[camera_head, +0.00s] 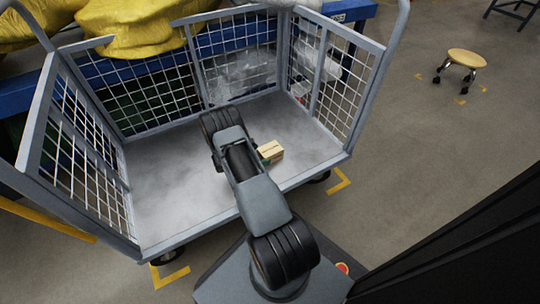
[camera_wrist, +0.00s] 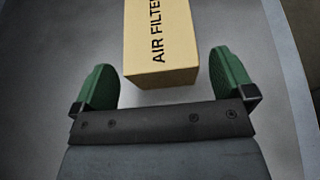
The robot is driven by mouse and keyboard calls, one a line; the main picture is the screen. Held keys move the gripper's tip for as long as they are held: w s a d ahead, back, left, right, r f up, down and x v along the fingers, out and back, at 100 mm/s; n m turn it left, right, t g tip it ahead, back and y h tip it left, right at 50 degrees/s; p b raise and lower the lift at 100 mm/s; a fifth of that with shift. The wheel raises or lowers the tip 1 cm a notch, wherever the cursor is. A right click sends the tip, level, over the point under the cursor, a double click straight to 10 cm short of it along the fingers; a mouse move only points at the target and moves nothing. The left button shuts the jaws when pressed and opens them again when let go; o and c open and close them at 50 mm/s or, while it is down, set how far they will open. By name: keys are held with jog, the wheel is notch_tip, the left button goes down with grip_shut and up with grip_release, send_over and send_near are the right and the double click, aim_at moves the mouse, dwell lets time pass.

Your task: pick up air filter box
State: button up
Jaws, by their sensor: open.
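The air filter box (camera_head: 271,150) is a small tan carton on the grey floor of the cage cart, near its front right edge. In the wrist view the box (camera_wrist: 161,45) shows the black print "AIR FILTE" and runs out of the top of the picture. My gripper (camera_wrist: 162,78) is open, with one green finger on each side of the near end of the box. Gaps show between the box and both fingers. In the head view my arm hides most of my gripper; a bit of green shows beside the box.
The cart (camera_head: 175,190) has wire mesh walls at the left, back and right, and an open front. Yellow covers (camera_head: 130,25) and a blue beam stand behind it. A stool (camera_head: 466,58) is far off at the right. The cart floor left of my arm is clear.

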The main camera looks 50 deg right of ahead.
aim_at(267, 153)
jog(key=b+x, duration=0.1)
jog(key=x, duration=0.3)
jog(key=shift+d+b, duration=0.15)
jog(key=shift+b, duration=0.25)
jog(key=shift+c, duration=0.4)
jog(key=c, duration=0.9)
